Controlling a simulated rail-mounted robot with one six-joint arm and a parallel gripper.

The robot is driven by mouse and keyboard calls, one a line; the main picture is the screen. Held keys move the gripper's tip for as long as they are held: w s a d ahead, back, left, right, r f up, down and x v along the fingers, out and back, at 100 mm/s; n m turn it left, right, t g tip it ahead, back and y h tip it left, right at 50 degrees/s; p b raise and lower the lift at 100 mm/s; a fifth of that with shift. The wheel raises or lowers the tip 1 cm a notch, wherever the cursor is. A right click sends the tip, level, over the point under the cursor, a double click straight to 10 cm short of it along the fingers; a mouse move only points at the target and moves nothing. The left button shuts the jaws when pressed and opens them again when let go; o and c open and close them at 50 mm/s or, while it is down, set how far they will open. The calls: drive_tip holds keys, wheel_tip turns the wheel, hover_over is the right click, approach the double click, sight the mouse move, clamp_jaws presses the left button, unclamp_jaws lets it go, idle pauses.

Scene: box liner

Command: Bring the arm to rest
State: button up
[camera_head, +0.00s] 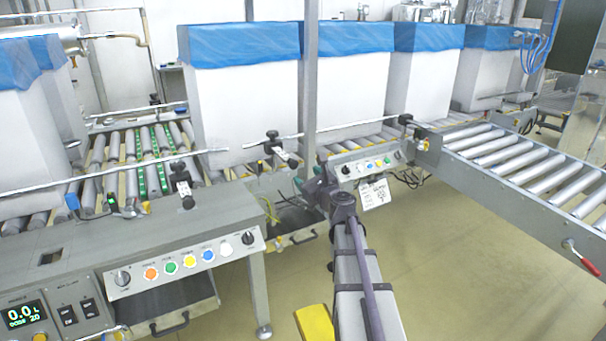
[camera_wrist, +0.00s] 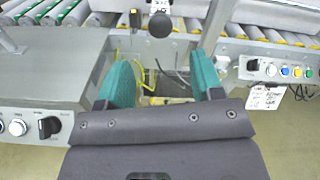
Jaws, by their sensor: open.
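My gripper (camera_wrist: 161,72) shows in the wrist view as two teal fingers spread wide apart, with nothing held between them. In the camera_head view my gripper (camera_head: 311,168) is at the end of my outstretched arm, partly hidden by the wrist. It is in the gap between the two conveyor control panels. A black knob on a guide-rail clamp (camera_wrist: 160,24) shows beyond the fingers in the wrist view. I cannot tell whether any part touches the frame.
White boxes with blue liners (camera_head: 242,95) stand on the roller conveyor. A button panel (camera_head: 186,262) is at left, another (camera_head: 366,165) at centre right. A vertical post (camera_head: 310,70) rises beside my gripper. A roller conveyor (camera_head: 530,170) runs along the right. Floor (camera_head: 450,280) shows clear at lower right.

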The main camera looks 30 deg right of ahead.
idle(0.3)
drive_tip(key=s+a+f+n+g, duration=0.6)
drive_tip(key=s+a+n, duration=0.25)
drive_tip(key=n, duration=0.25)
drive_tip(key=s+a+f+n+g, duration=0.5)
drive_tip(key=s+a+n+g, duration=0.15)
drive_tip(key=a+n, duration=0.4)
drive_tip(key=s+a+f+n+g, duration=0.6)
drive_tip(key=s+a+n, duration=0.3)
drive_tip(key=n, duration=0.3)
wheel_tip(320, 180, up, 33)
drive_tip(key=p, duration=3.3)
drive_tip(key=shift+w+d, duration=0.35)
drive_tip(key=shift+d, duration=0.1)
drive_tip(key=shift+o, duration=0.4)
drive_tip(key=shift+t, duration=0.25)
